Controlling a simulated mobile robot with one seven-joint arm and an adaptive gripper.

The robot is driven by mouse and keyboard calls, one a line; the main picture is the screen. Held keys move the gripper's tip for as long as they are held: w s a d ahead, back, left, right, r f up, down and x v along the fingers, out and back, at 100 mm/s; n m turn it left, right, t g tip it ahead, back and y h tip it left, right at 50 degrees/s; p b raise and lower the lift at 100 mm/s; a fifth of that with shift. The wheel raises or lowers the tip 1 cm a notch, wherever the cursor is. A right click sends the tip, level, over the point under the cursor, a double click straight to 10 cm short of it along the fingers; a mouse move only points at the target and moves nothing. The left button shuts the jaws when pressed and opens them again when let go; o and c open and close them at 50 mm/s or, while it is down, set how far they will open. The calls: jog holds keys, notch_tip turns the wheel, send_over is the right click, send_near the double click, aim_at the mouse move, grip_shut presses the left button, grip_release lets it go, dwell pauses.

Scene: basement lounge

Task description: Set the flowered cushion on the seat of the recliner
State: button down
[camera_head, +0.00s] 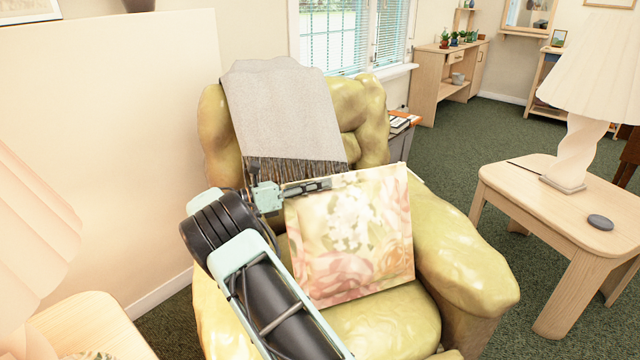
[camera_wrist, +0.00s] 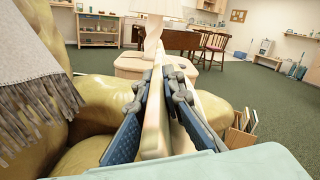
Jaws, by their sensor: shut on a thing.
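The flowered cushion (camera_head: 350,235) is a square with pink and cream flowers, held upright over the seat of the yellow-green recliner (camera_head: 462,250). My gripper (camera_head: 325,185) is shut on the cushion's top edge near its left corner. In the wrist view the cushion (camera_wrist: 157,115) shows edge-on between the two blue finger pads of my gripper (camera_wrist: 158,110). The recliner's seat (camera_head: 395,322) shows in front of and below the cushion. Whether the cushion's lower edge touches the seat I cannot tell. The seat behind the cushion is hidden.
A grey fringed throw (camera_head: 282,110) hangs over the recliner's backrest. A side table (camera_head: 540,195) with a lamp (camera_head: 585,90) and a dark grey disc (camera_head: 600,222) stands to the right. Another lamp (camera_head: 30,250) stands at the left. Green carpet (camera_head: 445,150) is open behind.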

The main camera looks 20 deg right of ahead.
jog(key=shift+r, duration=0.1)
jog(key=c, duration=2)
grip_release()
jog(key=a, duration=1.2)
jog(key=shift+s+f, duration=0.25)
jog(key=shift+s, duration=0.15)
jog(key=shift+d+r, duration=0.1)
